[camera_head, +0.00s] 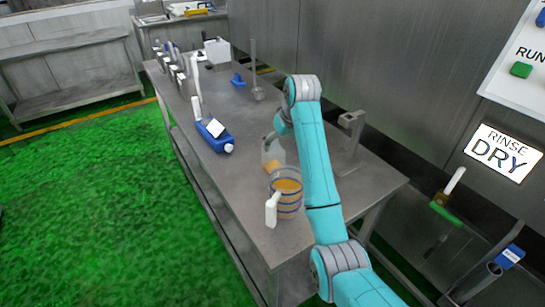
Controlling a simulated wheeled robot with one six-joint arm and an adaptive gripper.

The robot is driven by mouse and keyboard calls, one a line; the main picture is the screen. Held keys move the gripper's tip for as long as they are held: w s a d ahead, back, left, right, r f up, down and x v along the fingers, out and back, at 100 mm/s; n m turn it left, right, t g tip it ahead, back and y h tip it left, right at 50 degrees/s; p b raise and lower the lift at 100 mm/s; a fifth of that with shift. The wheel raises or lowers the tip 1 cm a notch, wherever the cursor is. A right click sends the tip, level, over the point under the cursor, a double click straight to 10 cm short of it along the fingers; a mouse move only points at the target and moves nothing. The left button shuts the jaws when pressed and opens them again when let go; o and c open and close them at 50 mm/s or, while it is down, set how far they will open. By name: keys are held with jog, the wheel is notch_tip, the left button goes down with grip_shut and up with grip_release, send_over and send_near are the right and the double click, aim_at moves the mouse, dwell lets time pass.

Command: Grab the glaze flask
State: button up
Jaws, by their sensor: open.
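Which item is the glaze flask is not certain. A blue bottle (215,134) with a white label and pale cap lies tilted near the left edge of the metal table (240,165). A pale grey flask-like container (274,150) with an orange-tan patch at its base stands mid-table, partly behind my teal arm. My gripper (268,140) is small and partly hidden at the end of the arm, close to the top of this pale container. It is open, with nothing visibly held. Whether it touches the container cannot be told.
A clear banded tub (287,196) with amber contents and a white-handled tool (272,209) stands nearer. A grey metal stand (350,142) is right of my arm. A white dispenser (196,90), a blue block (238,80) and other items are at the far end. Green floor lies left.

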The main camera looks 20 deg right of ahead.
aim_at(275, 149)
jog(key=shift+w+a+x, duration=0.1)
jog(key=shift+a+x, duration=0.1)
jog(key=shift+x, duration=1.65)
jog(key=shift+w+a+x, duration=0.15)
jog(key=shift+a+x, duration=0.05)
jog(key=shift+x, duration=1.65)
jog(key=shift+r, duration=0.2)
jog(key=c, duration=1.3)
